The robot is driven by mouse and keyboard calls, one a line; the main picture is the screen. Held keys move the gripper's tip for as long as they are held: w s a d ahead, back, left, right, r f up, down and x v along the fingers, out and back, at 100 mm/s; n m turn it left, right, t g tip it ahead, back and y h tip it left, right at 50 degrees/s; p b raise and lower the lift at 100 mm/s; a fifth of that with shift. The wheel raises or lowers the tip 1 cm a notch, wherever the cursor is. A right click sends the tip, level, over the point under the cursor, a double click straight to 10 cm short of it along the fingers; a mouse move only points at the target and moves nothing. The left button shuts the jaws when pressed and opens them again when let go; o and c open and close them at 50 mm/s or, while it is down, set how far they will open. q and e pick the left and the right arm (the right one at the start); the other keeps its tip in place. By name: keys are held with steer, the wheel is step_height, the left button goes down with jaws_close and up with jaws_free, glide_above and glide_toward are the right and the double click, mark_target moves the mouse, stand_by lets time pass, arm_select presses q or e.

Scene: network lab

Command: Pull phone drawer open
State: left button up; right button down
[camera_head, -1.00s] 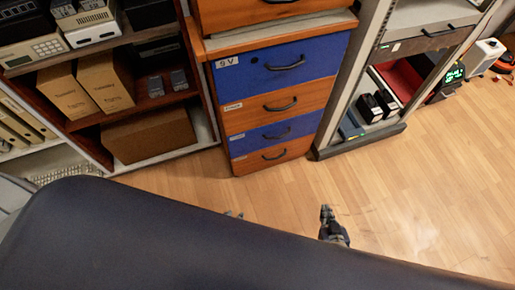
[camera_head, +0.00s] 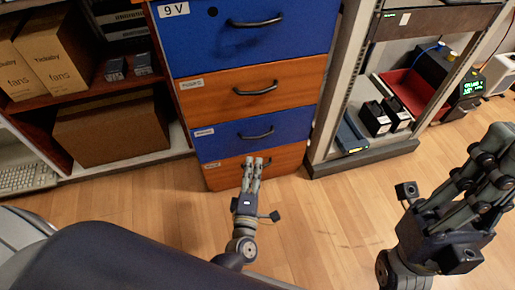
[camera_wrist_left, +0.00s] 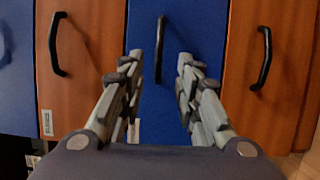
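A drawer cabinet in blue and orange stands ahead. The second drawer from the top of those shown, orange (camera_head: 225,97), carries a small label that seems to read "Phones" and a black bar handle (camera_head: 256,88). All drawers look shut. My left gripper (camera_head: 252,164) is in front of the lower drawers, open and empty. In the left wrist view its fingers (camera_wrist_left: 160,70) stand apart, on either side of the handle (camera_wrist_left: 160,45) of the blue drawer; contact is not clear. The orange drawer (camera_wrist_left: 85,60) shows to the left there. My right gripper (camera_head: 500,155) is at the right edge, away from the cabinet.
A shelf with cardboard boxes (camera_head: 110,130) stands left of the cabinet. A grey rack (camera_head: 360,155) with black devices stands close on its right. The wooden floor (camera_head: 330,215) in front is clear.

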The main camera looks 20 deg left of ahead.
arm_select(q)
steer(key=b, duration=0.3)
glide_above(257, 141)
steer(key=d+v, duration=0.1)
steer(key=v, duration=0.4)
steer(key=shift+w+a+r, duration=0.15)
steer(key=shift+w+r, duration=0.1)
steer(key=shift+r, duration=0.1)
jaws_close()
